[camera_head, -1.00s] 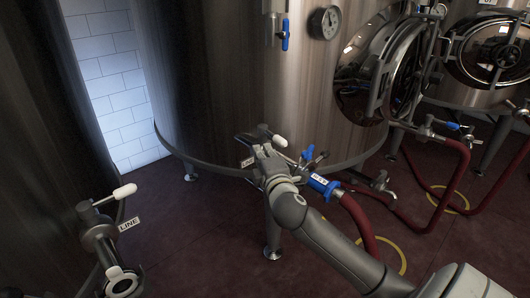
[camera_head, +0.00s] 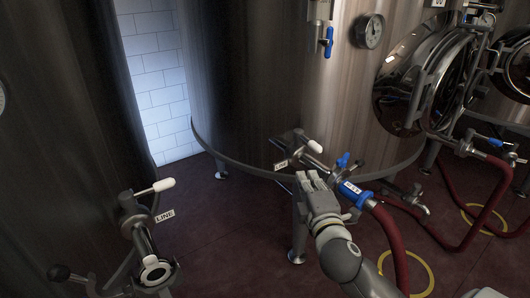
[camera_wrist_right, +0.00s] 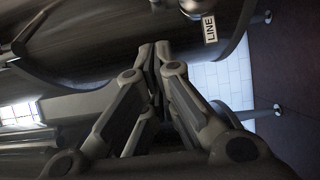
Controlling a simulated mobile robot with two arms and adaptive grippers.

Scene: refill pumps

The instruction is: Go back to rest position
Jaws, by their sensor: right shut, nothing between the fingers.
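My right gripper (camera_head: 312,181) is in the lower middle of the head view, in front of the big steel tank (camera_head: 250,80) and just below its LINE valve (camera_head: 300,143) with a white handle. In the right wrist view my right gripper (camera_wrist_right: 155,50) has its fingers together with nothing between them. A LINE tag (camera_wrist_right: 209,27) hangs near the top of that view, apart from the fingers. The blue-collared hose fitting (camera_head: 355,194) is just right of the gripper in the head view. I do not see my left gripper.
Another valve (camera_head: 135,215) with a white handle and a LINE tag stands at lower left. Red hoses (camera_head: 392,245) run over the dark red floor (camera_head: 235,240) at right, with yellow rings (camera_head: 484,219). Floor between the left valve and the tank leg is clear.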

